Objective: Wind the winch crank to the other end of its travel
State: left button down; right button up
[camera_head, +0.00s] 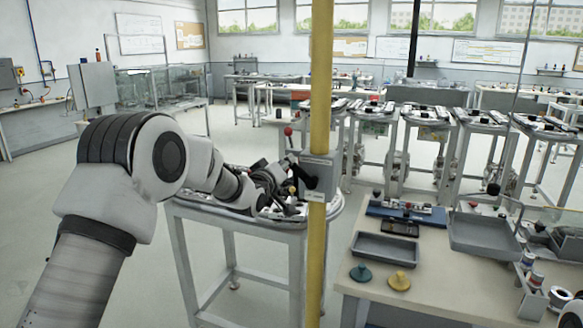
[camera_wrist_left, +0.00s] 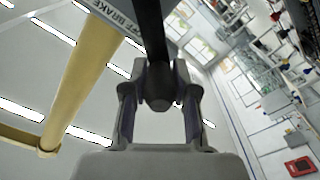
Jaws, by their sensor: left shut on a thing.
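The winch is a grey box (camera_head: 320,168) fixed to a yellow post, with a label on its face. Its black crank (camera_head: 303,176) shows on the left side of the box, partly hidden by my gripper. In the left wrist view a dark rod with a rounded end, the crank handle (camera_wrist_left: 159,92), stands between my fingers. My left gripper (camera_head: 288,198) reaches in from the left beside the box, and its fingers (camera_wrist_left: 160,82) are shut on the handle. The exact crank angle is hard to read. My right gripper is out of view.
The yellow post (camera_head: 320,70) stands upright in front of a round-topped table (camera_head: 185,208). A red ball-topped lever (camera_head: 288,132) rises near the box. A bench at right holds a grey tray (camera_head: 386,250), a green knob (camera_head: 361,273) and a yellow knob (camera_head: 399,280).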

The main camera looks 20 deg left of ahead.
pick_arm(q)
notch_tip(320, 180, down, 9)
jog(key=a+n+b, duration=0.1)
jog(key=n+b, duration=0.4)
jog(key=n, duration=0.4)
jog(key=shift+a+b, duration=0.35)
jog(key=shift+f, duration=0.1)
jog(key=c, duration=0.9)
grip_release()
jog(key=shift+c, duration=0.2)
jog(key=shift+d+r, duration=0.2)
